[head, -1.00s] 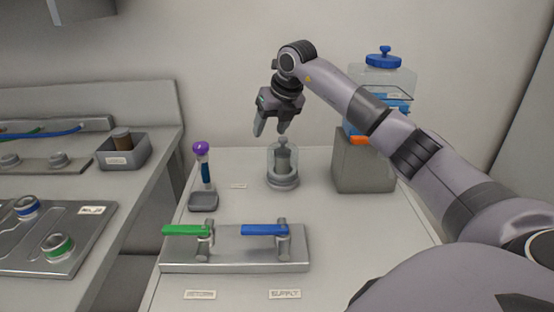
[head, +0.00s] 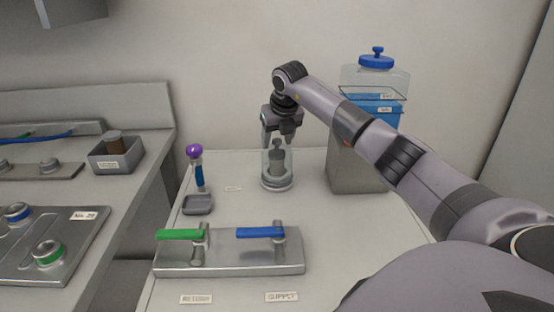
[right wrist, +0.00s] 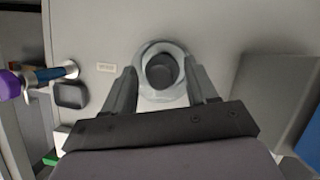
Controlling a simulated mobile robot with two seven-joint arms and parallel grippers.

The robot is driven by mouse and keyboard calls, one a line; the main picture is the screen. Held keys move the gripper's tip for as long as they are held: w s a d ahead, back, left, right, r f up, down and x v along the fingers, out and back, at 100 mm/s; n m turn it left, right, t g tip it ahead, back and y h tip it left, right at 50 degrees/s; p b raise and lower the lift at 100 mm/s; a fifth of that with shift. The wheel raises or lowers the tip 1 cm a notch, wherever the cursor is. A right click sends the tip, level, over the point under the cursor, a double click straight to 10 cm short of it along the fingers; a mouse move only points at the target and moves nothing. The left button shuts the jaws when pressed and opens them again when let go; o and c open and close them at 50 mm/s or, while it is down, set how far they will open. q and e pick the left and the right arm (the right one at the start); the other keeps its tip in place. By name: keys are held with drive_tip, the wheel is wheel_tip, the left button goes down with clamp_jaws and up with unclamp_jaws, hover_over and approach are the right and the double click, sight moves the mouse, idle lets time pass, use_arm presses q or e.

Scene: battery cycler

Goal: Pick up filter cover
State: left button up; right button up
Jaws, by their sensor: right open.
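My right gripper (head: 278,143) is open and points down at the cover's top. In the right wrist view the fingers of my right gripper (right wrist: 162,88) stand on either side of the cover (right wrist: 162,72), seen from above. I cannot tell whether they touch it. My left gripper is not in view.
A valve block (head: 230,257) with green and blue handles lies in front.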

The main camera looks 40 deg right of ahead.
clamp_jaws()
drive_tip(key=shift+r, duration=0.2)
